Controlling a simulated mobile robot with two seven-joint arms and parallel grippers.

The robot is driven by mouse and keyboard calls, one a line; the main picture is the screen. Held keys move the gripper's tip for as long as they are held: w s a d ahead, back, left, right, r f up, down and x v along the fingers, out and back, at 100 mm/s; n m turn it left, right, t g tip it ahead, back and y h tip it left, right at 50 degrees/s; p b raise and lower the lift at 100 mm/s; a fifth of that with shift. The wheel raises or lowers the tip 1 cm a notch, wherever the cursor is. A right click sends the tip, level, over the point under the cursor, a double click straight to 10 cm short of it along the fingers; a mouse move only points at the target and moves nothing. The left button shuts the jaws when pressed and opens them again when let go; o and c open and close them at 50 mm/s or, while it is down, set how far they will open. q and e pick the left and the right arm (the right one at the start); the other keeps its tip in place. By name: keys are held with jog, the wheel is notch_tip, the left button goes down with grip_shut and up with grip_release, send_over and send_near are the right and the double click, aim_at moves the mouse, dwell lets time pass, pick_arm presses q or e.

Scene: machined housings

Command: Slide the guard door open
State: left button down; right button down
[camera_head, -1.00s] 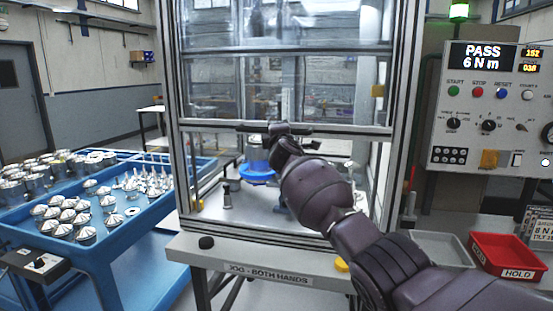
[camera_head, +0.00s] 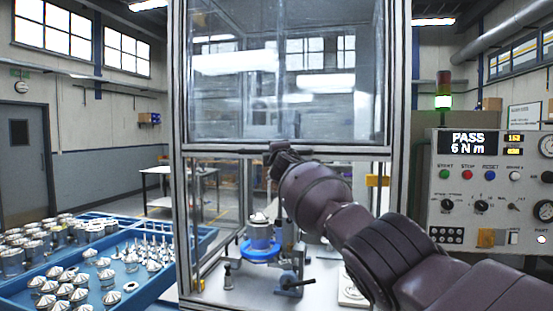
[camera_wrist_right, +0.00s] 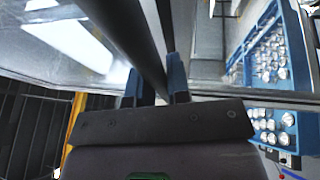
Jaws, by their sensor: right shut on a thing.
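The guard door (camera_head: 225,105) is a clear pane in the metal frame of the cabinet. Its bottom rail (camera_head: 220,150) is above the fixture, and the space beneath it is open. My right gripper (camera_head: 280,153) is at the dark handle on this rail, largely hidden by my wrist. In the right wrist view, the blue-grey fingers of my right gripper (camera_wrist_right: 155,85) are shut on the dark handle bar (camera_wrist_right: 135,35). My left gripper is not in view.
Inside the cabinet, a metal housing (camera_head: 260,232) sits on a blue ring fixture (camera_head: 260,251). A control panel (camera_head: 485,190) reading PASS stands at the right. A blue tray (camera_head: 150,290) of metal parts is at the left.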

jog(key=shift+r, duration=0.25)
jog(key=c, duration=1.1)
grip_release()
jog(key=shift+f, duration=0.1)
jog(key=shift+s, duration=0.15)
